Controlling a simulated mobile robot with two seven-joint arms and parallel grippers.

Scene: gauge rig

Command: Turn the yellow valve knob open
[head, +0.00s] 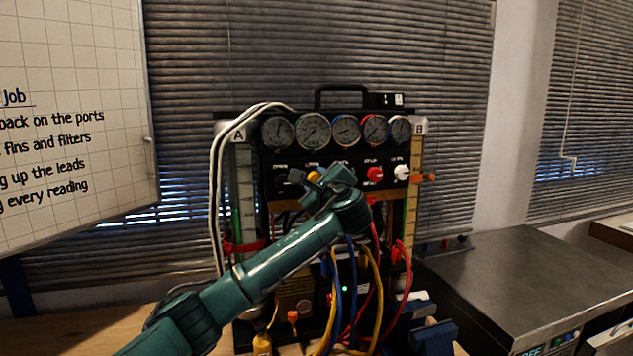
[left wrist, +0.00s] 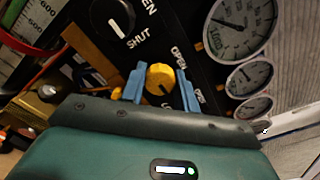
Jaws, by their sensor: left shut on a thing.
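The yellow valve knob (left wrist: 160,77) sits on the black gauge panel, between the two blue fingers of my left gripper (left wrist: 160,88) in the left wrist view. The gripper is shut on the knob. An OPEN label shows beside the knob; the lettering under it is partly hidden. A dark mark on the knob points toward the lower part of that view. In the head view the yellow knob (head: 313,176) shows just beside my left gripper (head: 318,181), which partly covers the panel. My right gripper is not in view.
A black knob (left wrist: 113,15) is beside the yellow one. A red knob (head: 375,174) and a white knob (head: 401,172) are to the right. Several gauges (head: 313,130) line the panel above. Coloured hoses (head: 371,285) hang below. A metal-topped unit (head: 530,275) stands right.

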